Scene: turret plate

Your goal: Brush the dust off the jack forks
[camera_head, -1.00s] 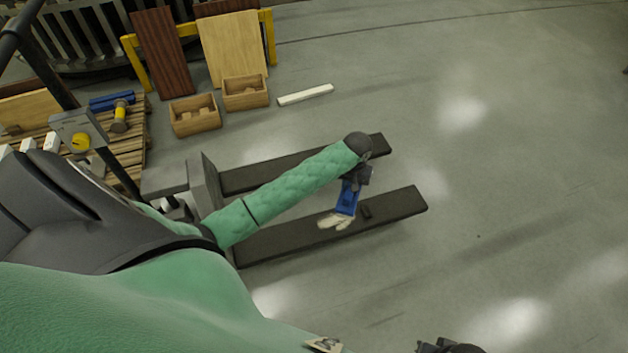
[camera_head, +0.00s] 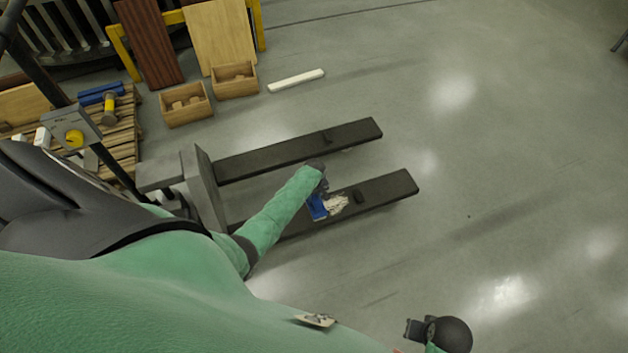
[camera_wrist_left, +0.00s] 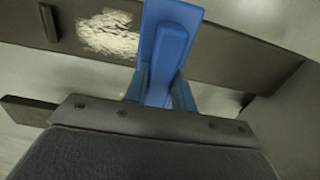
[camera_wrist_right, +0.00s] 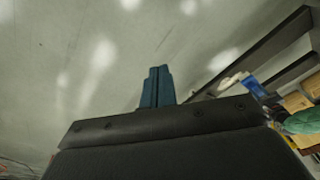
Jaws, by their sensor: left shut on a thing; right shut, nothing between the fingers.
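The jack has two long dark forks: the far fork (camera_head: 290,152) and the near fork (camera_head: 390,188). A whitish speckled dust patch (camera_head: 337,204) lies on the near fork and shows larger in the left wrist view (camera_wrist_left: 108,33). My left gripper (camera_head: 321,190) is shut on a blue brush (camera_head: 316,208), held over the near fork just left of the patch. The brush also shows in the left wrist view (camera_wrist_left: 168,45); its bristles are hidden there. I cannot tell whether it touches the fork. My right gripper (camera_head: 413,329) is shut and empty, low over open floor.
Small dark blocks sit on the near fork (camera_head: 359,196) and the far fork (camera_head: 327,137). Wooden boxes (camera_head: 187,110), a white bar (camera_head: 296,80), leaning boards (camera_head: 220,40) and a pallet (camera_head: 125,140) stand behind. The floor to the right is clear.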

